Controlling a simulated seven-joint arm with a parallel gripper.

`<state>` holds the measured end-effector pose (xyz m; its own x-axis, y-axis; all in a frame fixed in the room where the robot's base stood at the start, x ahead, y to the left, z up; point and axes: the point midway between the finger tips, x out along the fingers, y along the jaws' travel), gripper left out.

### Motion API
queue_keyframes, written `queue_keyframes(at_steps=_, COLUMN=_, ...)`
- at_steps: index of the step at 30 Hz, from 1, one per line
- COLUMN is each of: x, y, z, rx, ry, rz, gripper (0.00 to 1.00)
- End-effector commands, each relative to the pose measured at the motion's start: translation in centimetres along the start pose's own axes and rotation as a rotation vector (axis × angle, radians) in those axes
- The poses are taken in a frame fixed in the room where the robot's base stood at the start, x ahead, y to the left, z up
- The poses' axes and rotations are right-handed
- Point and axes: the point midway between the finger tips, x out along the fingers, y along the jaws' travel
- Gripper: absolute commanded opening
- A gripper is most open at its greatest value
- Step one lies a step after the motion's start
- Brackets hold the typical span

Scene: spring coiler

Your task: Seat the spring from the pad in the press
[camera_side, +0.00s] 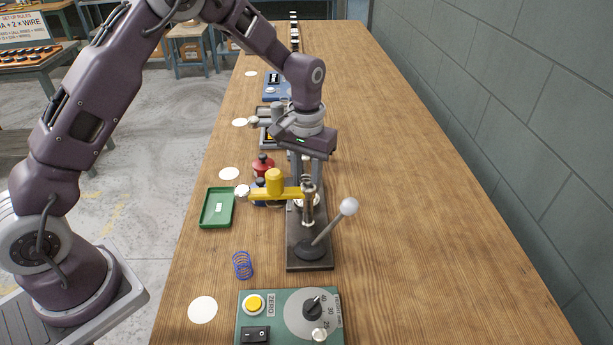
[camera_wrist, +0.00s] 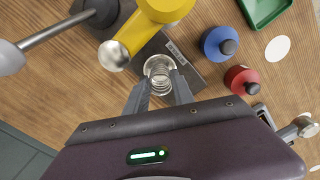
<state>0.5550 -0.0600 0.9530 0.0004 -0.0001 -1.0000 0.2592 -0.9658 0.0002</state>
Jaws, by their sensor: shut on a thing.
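My gripper (camera_wrist: 158,82) is shut on a silver coil spring (camera_wrist: 159,68), one fingertip on each side of it. In the side view my gripper (camera_side: 307,178) points down over the press, behind its post. The press has a dark base plate (camera_side: 310,262), a yellow arm (camera_side: 274,182) swung out to the left, and a lever with a pale ball (camera_side: 348,206). In the wrist view the spring is over the base plate (camera_wrist: 190,66), beside the arm's silver disc (camera_wrist: 113,56). I cannot tell whether its lower end is fully down on the seat.
A blue spring (camera_side: 242,265) stands on the bench. A green tray (camera_side: 216,222), red (camera_side: 263,163) and blue (camera_wrist: 220,43) knobbed objects and white round pads (camera_side: 203,310) lie left of the press. A green control box (camera_side: 256,328) is in front. The right side is clear.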

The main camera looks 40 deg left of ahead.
Motion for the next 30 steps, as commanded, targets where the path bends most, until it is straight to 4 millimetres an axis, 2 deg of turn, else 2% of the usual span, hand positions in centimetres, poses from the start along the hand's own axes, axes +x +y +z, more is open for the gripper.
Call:
queue_keyframes(at_steps=13, x=0.93, y=-0.01, z=0.04, rx=0.0, ry=-0.002, rz=0.0, gripper=0.07)
queue_keyframes(at_steps=25, x=1.0, y=-0.01, z=0.02, rx=0.0, ry=-0.001, rz=0.0, gripper=0.07)
queue_keyframes(at_steps=26, x=1.0, y=-0.01, z=0.02, rx=0.0, ry=-0.001, rz=0.0, gripper=0.31)
queue_keyframes(at_steps=29, x=1.0, y=0.0, z=0.02, rx=0.0, ry=-0.001, rz=0.0, gripper=0.51)
queue_keyframes(at_steps=30, x=0.99, y=0.0, z=0.01, rx=0.0, ry=0.0, rz=0.0, gripper=0.55)
